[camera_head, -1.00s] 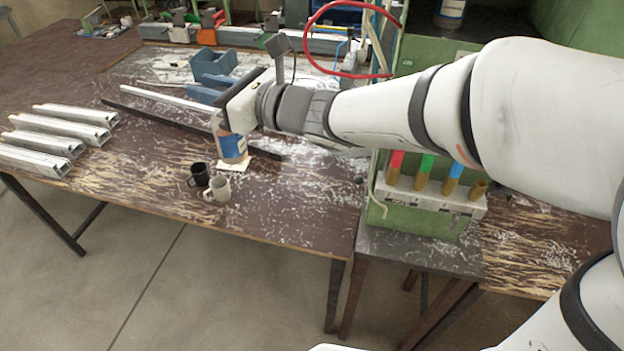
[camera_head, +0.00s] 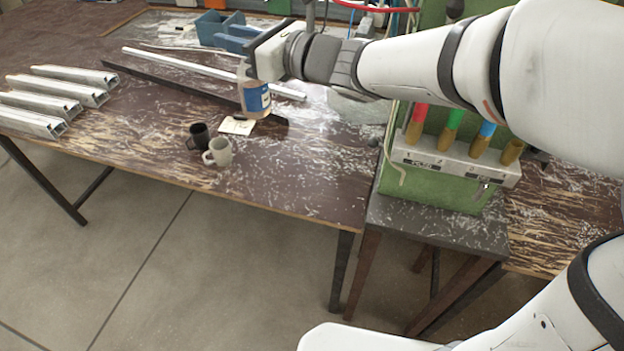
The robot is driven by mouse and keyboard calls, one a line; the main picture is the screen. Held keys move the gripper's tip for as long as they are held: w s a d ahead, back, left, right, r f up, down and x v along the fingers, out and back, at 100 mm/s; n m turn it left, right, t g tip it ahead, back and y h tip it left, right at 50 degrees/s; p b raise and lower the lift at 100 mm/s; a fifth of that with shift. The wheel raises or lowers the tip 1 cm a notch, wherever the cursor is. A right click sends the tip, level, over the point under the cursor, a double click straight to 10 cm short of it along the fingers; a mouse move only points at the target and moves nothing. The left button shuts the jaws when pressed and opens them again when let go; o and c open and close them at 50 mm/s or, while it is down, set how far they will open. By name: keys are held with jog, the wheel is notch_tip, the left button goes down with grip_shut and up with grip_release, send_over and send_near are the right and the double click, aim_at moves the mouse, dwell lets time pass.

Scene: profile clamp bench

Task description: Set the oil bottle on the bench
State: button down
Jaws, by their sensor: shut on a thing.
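The oil bottle (camera_head: 257,101), brownish with a blue and white label, is upright above or on the bench (camera_head: 290,180), just behind and right of a pale paper note (camera_head: 237,126). My gripper (camera_head: 250,78) is shut on its upper part from above; the fingers and bottle top are largely hidden by the gripper body. I cannot tell whether the bottle's base touches the bench.
A black mug (camera_head: 199,136) and a grey mug (camera_head: 217,152) stand in front of the note. A dark bar (camera_head: 180,86) and a pale bar (camera_head: 190,67) lie behind. Several metal profiles (camera_head: 60,90) lie at left. The front right bench is clear.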

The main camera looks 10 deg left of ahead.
jog(key=w+d+f+b, duration=0.1)
jog(key=w+f+b, duration=0.1)
jog(key=f+b, duration=0.4)
jog(key=w+d+f+b, duration=0.2)
jog(key=f+b, duration=0.5)
jog(key=f, duration=0.8)
jog(key=w+d+f+t+b, duration=0.1)
jog(key=w+d+f+b, duration=0.1)
jog(key=f+b, duration=0.5)
notch_tip(320, 180, down, 5)
jog(key=shift+w+r+m, duration=0.2)
jog(key=shift+w+m, duration=0.05)
jog(key=shift+m, duration=0.15)
jog(key=shift+f+b, duration=0.2)
jog(key=shift+b, duration=0.4)
jog(key=c, duration=1.2)
grip_release()
jog(key=shift+r, duration=0.1)
jog(key=shift+c, duration=0.2)
jog(key=v, duration=1.2)
jog(key=shift+r, duration=0.35)
jog(key=shift+s, duration=0.1)
